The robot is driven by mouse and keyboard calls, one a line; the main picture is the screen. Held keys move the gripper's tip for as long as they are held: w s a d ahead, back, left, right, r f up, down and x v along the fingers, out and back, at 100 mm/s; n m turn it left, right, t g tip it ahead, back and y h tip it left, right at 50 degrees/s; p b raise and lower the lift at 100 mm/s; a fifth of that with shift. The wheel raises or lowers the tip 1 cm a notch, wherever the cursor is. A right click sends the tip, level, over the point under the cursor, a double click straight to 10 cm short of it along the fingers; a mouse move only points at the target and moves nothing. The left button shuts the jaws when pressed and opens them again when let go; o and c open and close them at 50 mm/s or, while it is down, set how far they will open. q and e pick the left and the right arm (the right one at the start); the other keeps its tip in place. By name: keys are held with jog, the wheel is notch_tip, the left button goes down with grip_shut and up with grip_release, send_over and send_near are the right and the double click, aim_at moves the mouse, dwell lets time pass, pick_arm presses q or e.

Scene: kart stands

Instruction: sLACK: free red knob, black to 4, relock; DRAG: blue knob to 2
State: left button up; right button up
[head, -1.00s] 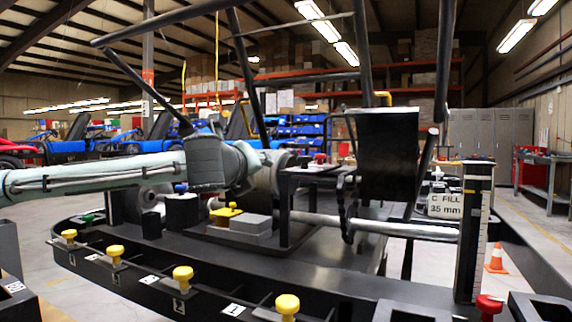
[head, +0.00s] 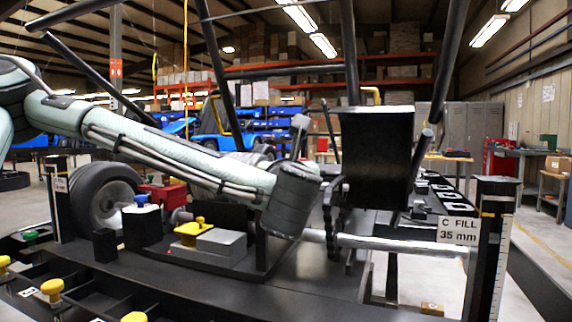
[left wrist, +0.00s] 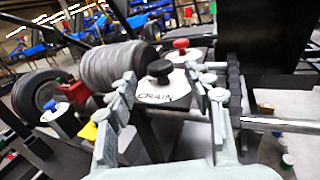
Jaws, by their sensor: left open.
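My left gripper (left wrist: 160,74) is open in the left wrist view, its two fingers spread on either side of a black knob (left wrist: 160,70). The black knob stands on a white plate marked CHAIN (left wrist: 163,92). Whether a finger touches it I cannot tell. A red knob (left wrist: 180,44) sits just beyond it. A blue knob (head: 141,199) tops a black post at left in the head view; it also shows in the left wrist view (left wrist: 50,106). In the head view, my left wrist hides the CHAIN plate and its knobs. My right gripper is not in view.
A tire (head: 104,199) stands at left. A black box-like panel (head: 377,150) rises right of my wrist. A scale post (head: 492,235) bears a C FILL 35 mm sign (head: 458,230).

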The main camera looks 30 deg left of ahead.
pick_arm(q)
jog(key=shift+x, duration=1.8)
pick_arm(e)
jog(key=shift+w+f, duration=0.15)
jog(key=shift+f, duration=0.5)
pick_arm(q)
jog(key=c, duration=1.1)
jog(key=shift+h, duration=0.3)
